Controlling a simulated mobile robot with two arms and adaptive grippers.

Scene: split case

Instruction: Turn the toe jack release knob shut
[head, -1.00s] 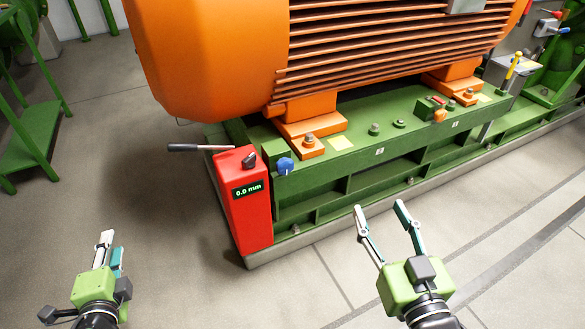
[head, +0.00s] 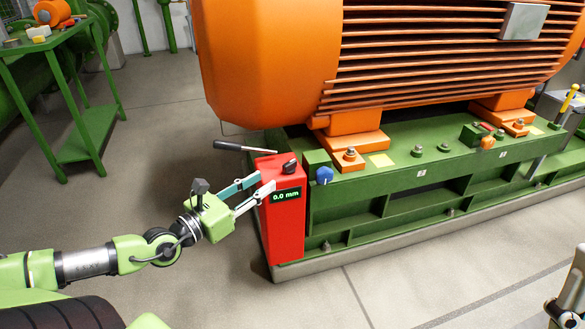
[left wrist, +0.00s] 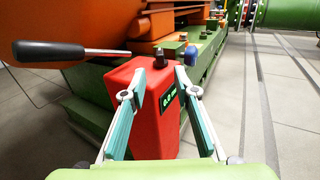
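The red toe jack (head: 284,225) stands upright against the end of the green base frame. A black knob (head: 289,167), apparently the release knob, sits on its top; it also shows in the left wrist view (left wrist: 159,59). The jack's display reads 0.0 mm. My left gripper (head: 267,182) is open at the jack's upper left side, below the knob's height. In the left wrist view its spread fingers (left wrist: 160,68) frame the jack, with the knob ahead between the tips; contact cannot be told. My right gripper (head: 568,302) is cut off at the lower right edge.
A pump lever with a black grip (head: 230,145) sticks out left from the jack, close to my left gripper. A blue knob (head: 324,175) sits on the frame just right of the jack. The orange motor (head: 268,60) overhangs behind. Floor in front is clear.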

